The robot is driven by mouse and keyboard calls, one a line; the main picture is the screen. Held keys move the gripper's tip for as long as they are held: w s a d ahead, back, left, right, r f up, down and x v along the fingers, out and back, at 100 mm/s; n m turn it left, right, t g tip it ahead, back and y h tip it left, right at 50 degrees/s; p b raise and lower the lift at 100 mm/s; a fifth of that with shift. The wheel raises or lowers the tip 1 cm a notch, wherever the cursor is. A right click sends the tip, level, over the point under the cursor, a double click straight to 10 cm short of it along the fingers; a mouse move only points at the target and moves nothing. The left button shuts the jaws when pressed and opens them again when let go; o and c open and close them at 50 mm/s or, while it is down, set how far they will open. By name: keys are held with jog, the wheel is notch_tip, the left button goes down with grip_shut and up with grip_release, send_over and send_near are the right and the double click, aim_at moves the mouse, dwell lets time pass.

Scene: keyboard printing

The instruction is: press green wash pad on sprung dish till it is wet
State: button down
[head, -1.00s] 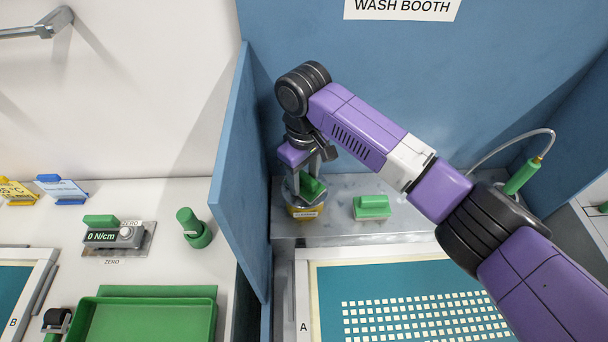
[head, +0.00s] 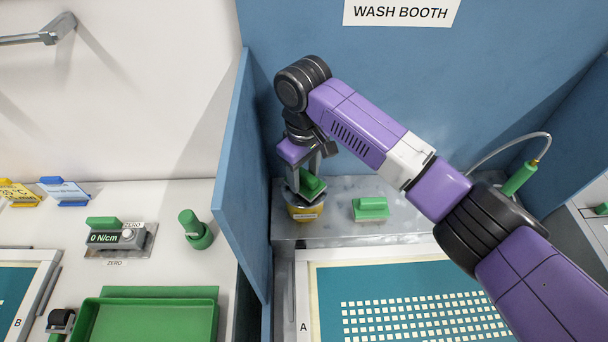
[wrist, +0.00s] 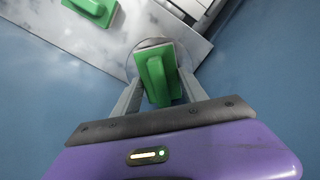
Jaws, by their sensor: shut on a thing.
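My gripper (head: 311,188) points down at the left end of the grey ledge, shut on a green wash pad (head: 312,184). In the wrist view the green pad (wrist: 158,80) sits between my two fingers. The sprung dish (head: 306,211), a yellow cup with a pale label, is directly under the pad. In the wrist view its round grey rim (wrist: 138,54) shows around the pad. The pad is at the dish's top and looks slightly tilted; I cannot tell how far it is pressed in or whether it is wet.
A second green pad (head: 371,207) lies on the grey ledge (head: 420,215) to the right. A blue partition (head: 240,170) stands close on the left. Screen frame A (head: 304,290) lies in front. A green-handled hose (head: 520,178) is at the right.

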aim_at(304, 173)
jog(key=shift+r, duration=2.35)
